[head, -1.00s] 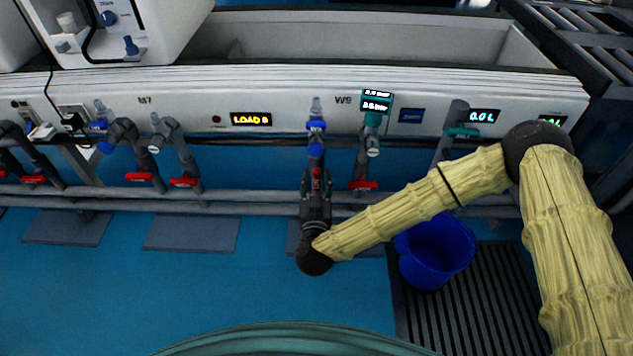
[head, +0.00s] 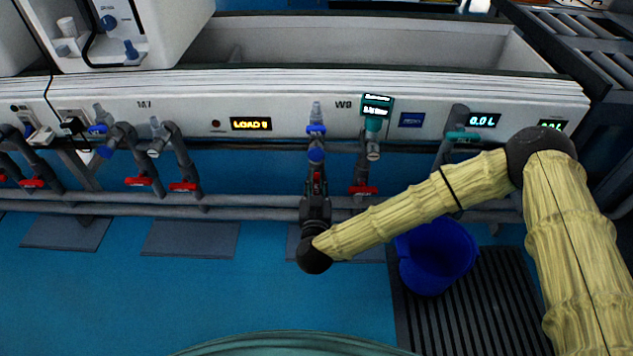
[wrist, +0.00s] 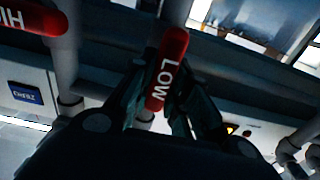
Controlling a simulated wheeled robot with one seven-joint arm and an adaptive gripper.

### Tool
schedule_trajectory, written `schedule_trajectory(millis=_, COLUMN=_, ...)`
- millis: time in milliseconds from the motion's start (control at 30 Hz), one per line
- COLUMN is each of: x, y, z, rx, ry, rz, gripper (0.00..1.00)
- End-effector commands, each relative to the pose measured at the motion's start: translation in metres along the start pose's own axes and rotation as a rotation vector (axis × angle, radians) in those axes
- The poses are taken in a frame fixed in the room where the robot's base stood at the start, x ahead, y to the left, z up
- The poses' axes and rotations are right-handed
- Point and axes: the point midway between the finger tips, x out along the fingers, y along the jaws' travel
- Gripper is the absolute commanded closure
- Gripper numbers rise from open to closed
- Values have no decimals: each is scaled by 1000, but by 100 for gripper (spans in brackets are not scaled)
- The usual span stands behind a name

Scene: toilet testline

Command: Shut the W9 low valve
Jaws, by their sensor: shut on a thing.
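The W9 low valve has a red handle marked LOW (wrist: 166,72), seen in the wrist view between my gripper's two dark fingers. My gripper (wrist: 160,105) is shut on this handle. The handle runs roughly along its grey pipe. In the head view my gripper (head: 317,186) is over the left pipe of the W9 pair, and only a small red piece of the handle shows; the arm end hides the lower pipe. The red HIGH handle (wrist: 32,16) is at the wrist view's upper left, apart from my gripper; in the head view it (head: 363,190) lies crosswise to its pipe.
Red M7 valve handles (head: 183,187) are at the left. A teal meter (head: 376,105) sits above the high pipe. A blue bucket (head: 437,262) stands on a dark grate (head: 480,315) at the lower right. Grey horizontal pipes (head: 245,206) run behind my gripper. Blue floor in front is clear.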

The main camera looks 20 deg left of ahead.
Motion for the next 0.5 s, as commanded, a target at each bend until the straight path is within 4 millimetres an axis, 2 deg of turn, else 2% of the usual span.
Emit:
schedule_trajectory(millis=267, x=0, y=2, z=-4, rx=97, ry=0, rz=1, gripper=100)
schedule_trajectory(millis=500, x=0, y=4, z=-6, rx=289, ry=0, rz=1, gripper=100)
